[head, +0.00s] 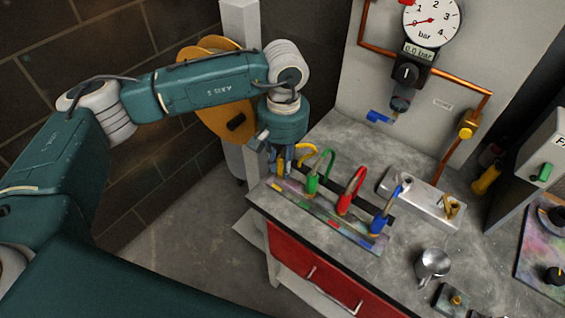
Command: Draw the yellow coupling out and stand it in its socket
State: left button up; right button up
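The yellow coupling (281,168) is at the left end of a row of coloured couplings on the bench, with a yellow hose loop (305,150) beside it. My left gripper (276,163) points down right at the yellow coupling. Its fingers partly hide the coupling, and I cannot tell whether they are closed on it. The green coupling (312,184), red coupling (344,204) and blue coupling (378,223) stand to the right along a strip with coloured marks (322,214). A pale metal block (425,203) with openings on top lies behind the row. My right gripper is not in view.
A metal cup (432,264) stands at the bench's right front. A panel with a pressure gauge (431,20), a regulator (406,73) and copper pipe rises behind. A red drawer front (310,274) is below the bench edge.

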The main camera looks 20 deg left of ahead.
pick_arm(q)
jog(key=o, duration=0.3)
